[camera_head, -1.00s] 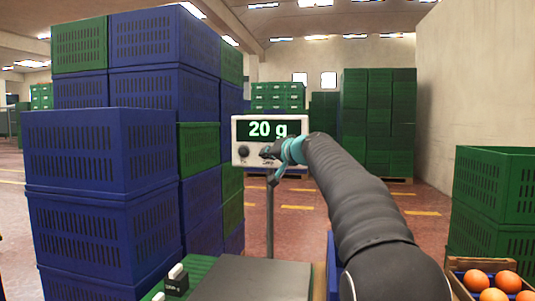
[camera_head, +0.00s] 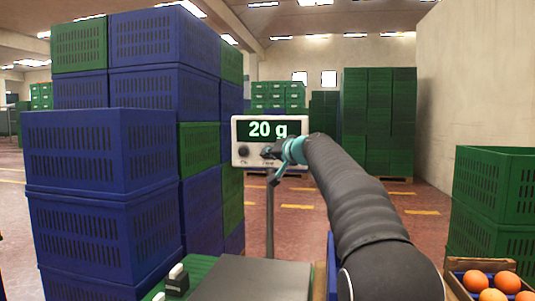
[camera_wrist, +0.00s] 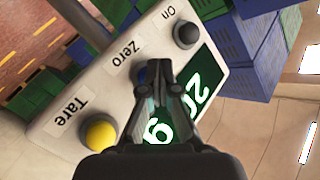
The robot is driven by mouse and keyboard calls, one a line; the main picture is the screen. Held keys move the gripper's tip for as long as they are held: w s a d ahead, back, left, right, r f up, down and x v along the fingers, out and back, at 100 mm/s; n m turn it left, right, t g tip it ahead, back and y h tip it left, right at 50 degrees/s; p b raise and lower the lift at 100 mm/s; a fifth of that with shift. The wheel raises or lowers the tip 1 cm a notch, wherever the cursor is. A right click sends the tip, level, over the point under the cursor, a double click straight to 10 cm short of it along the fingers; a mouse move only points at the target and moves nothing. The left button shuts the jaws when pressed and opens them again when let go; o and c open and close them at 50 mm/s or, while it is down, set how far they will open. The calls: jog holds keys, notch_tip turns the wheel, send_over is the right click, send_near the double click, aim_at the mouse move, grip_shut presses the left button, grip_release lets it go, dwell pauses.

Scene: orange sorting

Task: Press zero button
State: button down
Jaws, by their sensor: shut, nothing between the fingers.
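The scale's display unit (camera_head: 241,130) stands on a thin post and reads "20 g". In the wrist view the display unit (camera_wrist: 75,97) appears tilted, with buttons labelled On, Zero and Tare. The On button (camera_wrist: 187,33) is black and the Tare button (camera_wrist: 100,133) is yellow. In the head view my gripper (camera_head: 268,152) is at the unit's lower right.
The scale's grey plate (camera_head: 252,279) is below the display. Tall stacks of blue and green crates (camera_head: 100,150) stand close on the left. Green crates (camera_head: 495,190) and a box of oranges (camera_head: 492,284) are at the right. Open floor lies behind the display.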

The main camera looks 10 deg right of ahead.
jog(key=shift+s, duration=0.1)
dwell(0.3)
jog(key=shift+s+a+b, duration=0.4)
jog(key=shift+s+b, duration=0.35)
jog(key=shift+s, duration=0.05)
jog(key=shift+s+a+b, duration=0.35)
jog(key=shift+s+b, duration=0.15)
jog(key=shift+s, duration=0.25)
jog(key=shift+s+a+b, duration=0.3)
jog(key=shift+s+b, duration=0.25)
jog(key=shift+s, duration=0.25)
jog(key=shift+s+a+b, duration=0.35)
jog(key=shift+s+b, duration=0.15)
jog(key=shift+s, duration=0.25)
